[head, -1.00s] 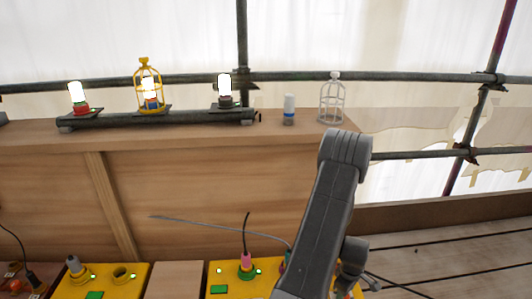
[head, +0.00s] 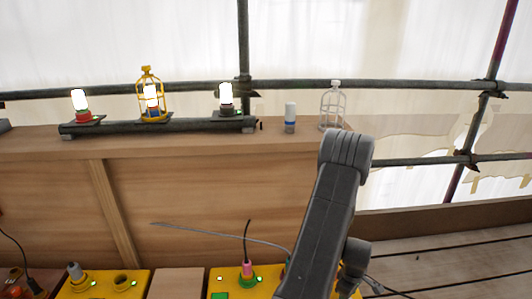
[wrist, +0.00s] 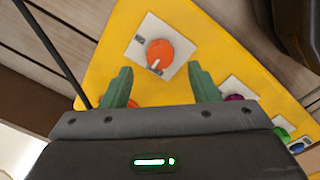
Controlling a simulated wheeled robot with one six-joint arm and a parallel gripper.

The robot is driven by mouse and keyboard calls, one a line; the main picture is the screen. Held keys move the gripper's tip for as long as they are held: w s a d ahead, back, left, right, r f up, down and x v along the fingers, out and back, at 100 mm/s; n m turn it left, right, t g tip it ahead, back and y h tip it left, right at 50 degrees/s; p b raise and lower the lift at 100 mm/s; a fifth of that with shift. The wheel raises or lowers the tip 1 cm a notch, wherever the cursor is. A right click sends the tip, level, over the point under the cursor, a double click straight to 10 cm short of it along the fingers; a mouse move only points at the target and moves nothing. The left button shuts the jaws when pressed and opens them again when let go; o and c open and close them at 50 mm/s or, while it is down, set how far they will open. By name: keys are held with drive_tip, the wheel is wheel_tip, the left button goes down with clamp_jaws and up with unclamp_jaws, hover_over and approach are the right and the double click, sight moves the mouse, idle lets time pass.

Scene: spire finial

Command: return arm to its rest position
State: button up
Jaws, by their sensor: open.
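My arm (head: 330,215) rises at the lower right of the head view, with its elbow high in front of the wooden parapet. My gripper (wrist: 161,80) shows in the wrist view, with its two green fingers apart and nothing between them. It points toward a yellow panel (wrist: 190,28). A round orange knob (wrist: 160,53) on a pale plate lies just beyond the fingertips. I cannot tell the exact gap to the panel. In the head view the gripper is not visible.
Lit lamps stand on a dark rail (head: 180,127), one inside a yellow cage (head: 150,78). Yellow boxes with sockets (head: 105,283) line the bottom. Scaffold poles stand behind.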

wheel_tip(320, 180, up, 9)
drive_tip(key=p, duration=0.2)
wheel_tip(320, 180, down, 14)
drive_tip(key=b, duration=0.4)
drive_tip(key=shift+d, duration=0.1)
drive_tip(key=shift+r+m, duration=0.2)
drive_tip(key=shift+m, duration=0.6)
drive_tip(key=m, duration=0.4)
drive_tip(key=shift+w+b, duration=0.1)
drive_tip(key=shift+b, duration=0.25)
drive_tip(key=m, duration=0.3)
drive_tip(key=shift+m+b, duration=0.3)
drive_tip(key=shift+m, duration=0.1)
drive_tip(key=m, duration=0.4)
drive_tip(key=shift+g, duration=0.3)
drive_tip(key=shift+m, duration=2.4)
drive_tip(key=shift+r, duration=0.1)
